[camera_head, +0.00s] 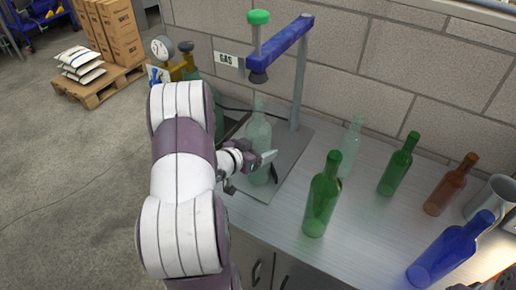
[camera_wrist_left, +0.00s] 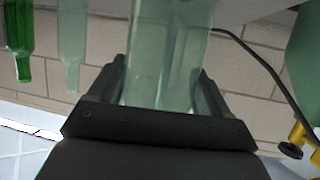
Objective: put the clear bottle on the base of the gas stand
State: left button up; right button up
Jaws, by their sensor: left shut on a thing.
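The gas stand has a grey base plate (camera_head: 292,157), a post (camera_head: 299,85) and a blue arm (camera_head: 283,42) with a green knob on top. My left gripper (camera_head: 262,166) is shut on a clear bottle (camera_head: 258,132), which is upright over the base plate, below the blue arm's nozzle. I cannot tell whether its bottom touches the plate. In the left wrist view the clear bottle (camera_wrist_left: 165,50) is between the two fingers (camera_wrist_left: 160,90). A dark part at the bottom right corner of the head view may be my right gripper (camera_head: 497,281); its fingers are not clear.
A gas cylinder (camera_head: 213,105) with gauges stands behind my left arm. The wall is close behind.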

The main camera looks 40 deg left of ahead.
pick_arm(q)
jog(key=shift+s, duration=0.1)
jog(key=shift+f, duration=0.1)
jog(key=o, duration=1.5)
jog(key=d+p+v, duration=0.1)
jog(key=v, duration=1.1)
jog(key=w+d+f+g+y, duration=0.1)
jog(key=w+d+g+y, duration=0.25)
jog(key=d+g, duration=0.35)
jog(key=s+d+g+h, duration=0.1)
jog(key=s+d, duration=0.1)
jog(key=d, duration=0.2)
jog(key=s+d+g, duration=0.2)
jog(key=s+d, duration=0.1)
jog(key=d, duration=0.1)
jog(key=s+d+g+h, duration=0.1)
jog(key=s+d+g, duration=0.1)
jog(key=s+d, duration=0.1)
jog(key=shift+d+h, duration=0.35)
jog(key=shift+d, duration=0.4)
